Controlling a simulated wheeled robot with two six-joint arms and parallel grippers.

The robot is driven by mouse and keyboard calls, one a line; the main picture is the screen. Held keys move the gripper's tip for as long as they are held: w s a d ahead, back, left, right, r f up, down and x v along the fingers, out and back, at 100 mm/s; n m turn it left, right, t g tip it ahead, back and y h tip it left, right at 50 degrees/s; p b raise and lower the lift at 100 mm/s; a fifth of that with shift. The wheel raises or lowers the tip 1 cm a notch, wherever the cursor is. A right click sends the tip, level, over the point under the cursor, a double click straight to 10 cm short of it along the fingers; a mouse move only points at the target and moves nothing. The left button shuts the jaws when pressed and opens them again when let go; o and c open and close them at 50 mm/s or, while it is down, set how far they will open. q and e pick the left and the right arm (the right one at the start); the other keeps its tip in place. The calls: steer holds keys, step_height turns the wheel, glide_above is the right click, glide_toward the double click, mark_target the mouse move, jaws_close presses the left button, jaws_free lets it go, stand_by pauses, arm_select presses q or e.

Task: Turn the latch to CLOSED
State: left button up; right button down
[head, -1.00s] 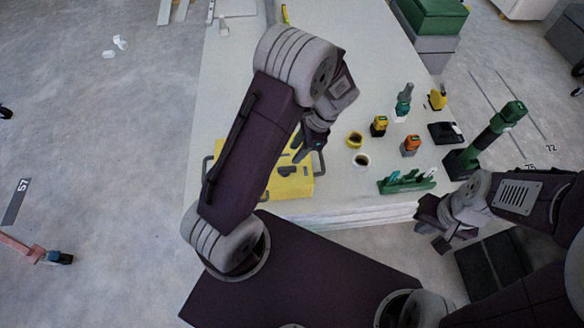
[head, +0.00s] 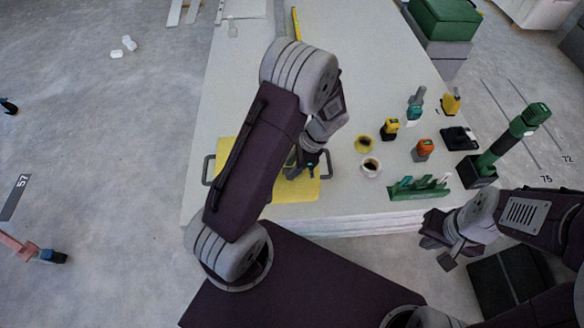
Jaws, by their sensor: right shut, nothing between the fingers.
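A yellow panel (head: 297,192) with dark handles lies on the near left part of the white table (head: 255,62). My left arm covers much of it. My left gripper (head: 298,170) is over the panel's right half, pointing down at it, and its fingers are mostly hidden, so I cannot tell whether they are open or touch anything. No latch can be made out; my arm and gripper hide part of the panel. My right gripper (head: 436,253) is shut and empty, off the table's near right side.
A green and black upright tool (head: 505,141) stands at the table's right edge. The table's far middle is mostly clear.

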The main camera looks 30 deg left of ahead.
arm_select(q)
jaws_close()
steer(key=shift+r, duration=0.1)
steer(key=shift+r+n+p, duration=0.15)
steer(key=shift+n+p, duration=0.45)
steer(key=shift+p, duration=0.3)
steer(key=n+p, duration=0.2)
steer(key=p, duration=0.1)
steer(key=n+g+h+p, duration=0.1)
steer(key=n+p, duration=0.1)
steer(key=n, duration=0.1)
steer(key=shift+w+a+g+h+p, duration=0.1)
steer(key=shift+a+g+h+p, duration=0.05)
steer(key=shift+g+h+p, duration=0.2)
steer(key=n+h+p, duration=0.1)
steer(key=n+p, duration=0.1)
steer(key=n+h+p, duration=0.1)
steer(key=n, duration=0.2)
steer(key=shift+a+p, duration=0.15)
steer(key=shift+p, duration=0.25)
steer(key=n+h+p, duration=0.1)
steer(key=n, duration=0.2)
steer(key=shift+a+n+p, duration=0.1)
steer(key=shift+n+p, duration=0.25)
steer(key=shift+n, duration=0.05)
steer(key=shift+n+h+p, duration=0.6)
steer(key=shift+n+h, duration=0.05)
steer(key=shift+n, duration=0.85)
steer(key=shift+f, duration=0.2)
